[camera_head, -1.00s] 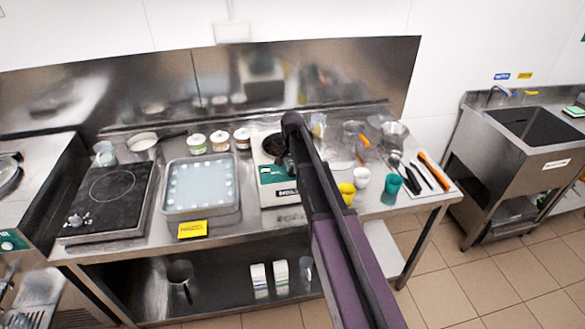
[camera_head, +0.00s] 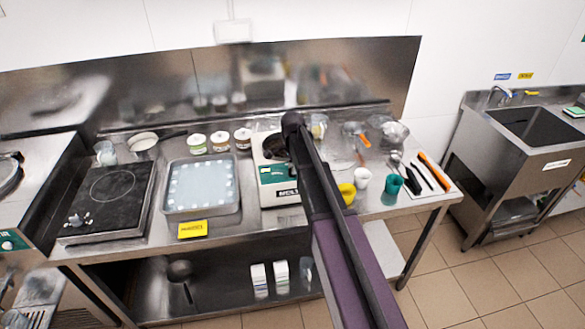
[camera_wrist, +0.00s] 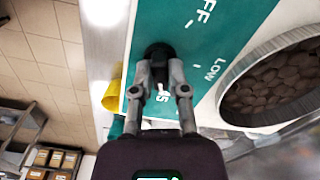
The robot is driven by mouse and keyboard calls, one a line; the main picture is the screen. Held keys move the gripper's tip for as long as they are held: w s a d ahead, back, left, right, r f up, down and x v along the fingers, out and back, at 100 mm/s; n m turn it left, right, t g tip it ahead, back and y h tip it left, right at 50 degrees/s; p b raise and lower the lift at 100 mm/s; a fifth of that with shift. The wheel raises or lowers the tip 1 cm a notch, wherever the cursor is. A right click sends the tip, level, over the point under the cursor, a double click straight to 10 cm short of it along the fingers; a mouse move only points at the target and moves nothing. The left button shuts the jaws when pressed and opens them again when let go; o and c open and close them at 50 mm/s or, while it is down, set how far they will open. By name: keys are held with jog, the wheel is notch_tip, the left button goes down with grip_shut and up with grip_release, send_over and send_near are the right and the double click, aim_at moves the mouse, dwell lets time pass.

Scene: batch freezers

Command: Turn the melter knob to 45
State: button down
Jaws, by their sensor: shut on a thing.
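The melter (camera_head: 268,190) is a white box with a green front panel on the steel table, in the middle of the head view. In the wrist view its green panel (camera_wrist: 215,45) shows the markings "FF", "LOW" and a partly covered "45". The black melter knob (camera_wrist: 158,50) sits on this panel. My gripper (camera_wrist: 160,65) is shut on the knob, with one finger on each side of it. In the head view my arm hides the gripper and knob.
The melter's round pan of dark pieces (camera_wrist: 275,90) lies close to the right of my gripper in the wrist view. A yellow cup (camera_head: 347,192), a white cup (camera_head: 362,178) and a green cup (camera_head: 392,189) stand right of the melter. A tray (camera_head: 201,212) stands left of it.

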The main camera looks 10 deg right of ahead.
jog(key=shift+s, duration=0.15)
jog(key=c, duration=0.6)
grip_release()
jog(key=shift+c, duration=0.2)
jog(key=shift+n, duration=0.5)
